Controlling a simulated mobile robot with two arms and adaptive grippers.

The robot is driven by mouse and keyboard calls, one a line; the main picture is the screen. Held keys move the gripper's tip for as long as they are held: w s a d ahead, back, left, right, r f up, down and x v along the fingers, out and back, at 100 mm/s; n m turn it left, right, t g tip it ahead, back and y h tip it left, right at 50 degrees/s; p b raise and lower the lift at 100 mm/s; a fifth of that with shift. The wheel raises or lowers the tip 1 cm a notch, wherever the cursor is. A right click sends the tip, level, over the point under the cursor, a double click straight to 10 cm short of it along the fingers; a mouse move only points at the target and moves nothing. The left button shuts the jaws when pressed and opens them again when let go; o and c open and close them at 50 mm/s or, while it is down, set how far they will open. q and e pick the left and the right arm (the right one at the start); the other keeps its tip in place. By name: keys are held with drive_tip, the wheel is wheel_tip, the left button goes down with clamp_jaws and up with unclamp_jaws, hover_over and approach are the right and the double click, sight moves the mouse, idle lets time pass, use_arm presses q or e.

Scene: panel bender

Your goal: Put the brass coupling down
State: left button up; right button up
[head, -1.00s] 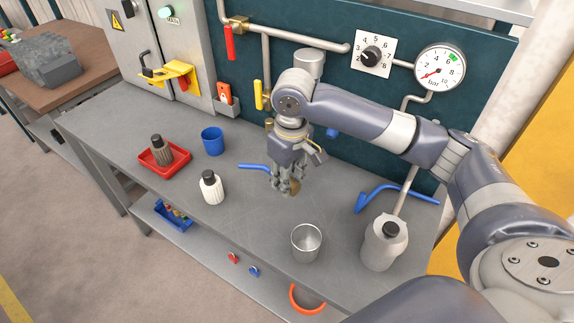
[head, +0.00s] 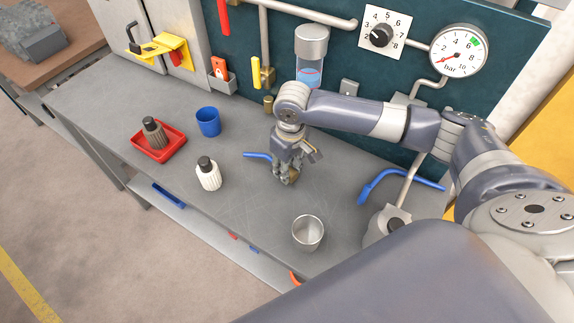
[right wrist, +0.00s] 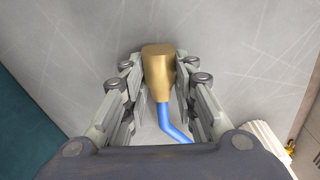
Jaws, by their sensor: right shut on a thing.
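The brass coupling (right wrist: 158,75) is between the fingers of my right gripper (right wrist: 159,85) in the right wrist view. In the head view my right gripper (head: 287,181) points down close over the grey bench, shut on the coupling (head: 293,175), which the fingers mostly hide. I cannot tell whether the coupling touches the bench top. A blue bent rod (right wrist: 172,124) shows close to the coupling in the wrist view; its blue end (head: 256,155) shows left of the gripper in the head view. My left gripper is not in view.
On the bench (head: 245,215) stand a white bottle with a dark cap (head: 209,175), a blue cup (head: 208,121), a red tray (head: 170,150) holding a dark-capped bottle (head: 153,132), and a metal cup (head: 307,233). A blue bent handle (head: 385,180) is at right.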

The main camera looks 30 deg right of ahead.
drive_tip(key=shift+f, duration=0.1)
drive_tip(key=o, duration=0.6)
drive_tip(key=shift+f, duration=0.3)
drive_tip(key=o, duration=0.5)
drive_tip(key=shift+s, duration=0.1)
drive_tip(key=shift+c, duration=0.2)
drive_tip(key=shift+r, duration=0.3)
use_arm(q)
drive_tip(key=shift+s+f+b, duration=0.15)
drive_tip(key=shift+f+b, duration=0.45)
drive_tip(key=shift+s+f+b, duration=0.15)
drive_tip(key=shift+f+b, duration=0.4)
use_arm(e)
wheel_tip(320, 180, up, 12)
drive_tip(key=shift+s, duration=0.35)
